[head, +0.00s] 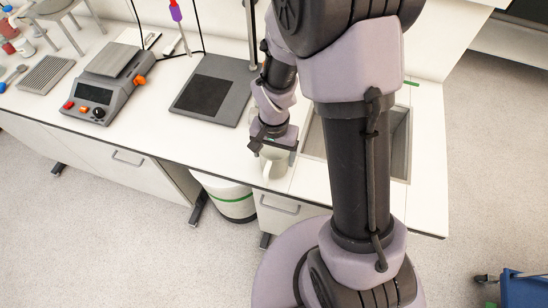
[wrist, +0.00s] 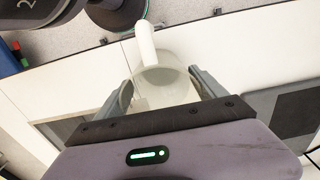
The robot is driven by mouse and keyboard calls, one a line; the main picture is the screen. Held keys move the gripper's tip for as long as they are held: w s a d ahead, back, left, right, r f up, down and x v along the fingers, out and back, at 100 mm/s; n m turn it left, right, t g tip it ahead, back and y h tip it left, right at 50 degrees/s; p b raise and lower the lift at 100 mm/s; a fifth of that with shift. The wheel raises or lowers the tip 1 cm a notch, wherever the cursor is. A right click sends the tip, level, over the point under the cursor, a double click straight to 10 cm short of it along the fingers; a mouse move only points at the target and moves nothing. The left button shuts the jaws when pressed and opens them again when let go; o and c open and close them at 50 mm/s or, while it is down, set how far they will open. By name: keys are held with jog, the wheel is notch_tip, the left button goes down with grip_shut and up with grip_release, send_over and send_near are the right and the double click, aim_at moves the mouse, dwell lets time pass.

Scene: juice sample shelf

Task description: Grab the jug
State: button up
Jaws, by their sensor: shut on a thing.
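The jug (head: 269,166) is a pale, whitish vessel with a handle, near the front edge of the white bench. In the head view my gripper (head: 274,145) is above it and hides its upper part. In the wrist view the jug (wrist: 162,84) sits between the two fingers of my gripper (wrist: 163,88), with its white handle pointing away from the gripper's body. The fingers are shut on the jug's sides. I cannot tell whether its base touches the bench.
A sink (head: 398,140) lies to the right, partly behind my arm. A dark square plate device (head: 208,92) and a scale (head: 100,88) with coloured knobs stand to the left. A white bin (head: 230,198) is under the bench. Bench surface between the plate device and jug is clear.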

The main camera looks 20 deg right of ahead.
jog(key=shift+r, duration=0.2)
jog(key=s+d+r+b, duration=0.2)
jog(key=s+d+b, duration=0.1)
jog(key=s, duration=0.4)
jog(key=s+d+r+b, duration=0.2)
jog(key=s+d+b, duration=0.1)
jog(key=s+b, duration=0.3)
jog(key=shift+s+r, duration=0.35)
jog(key=shift+s, duration=0.5)
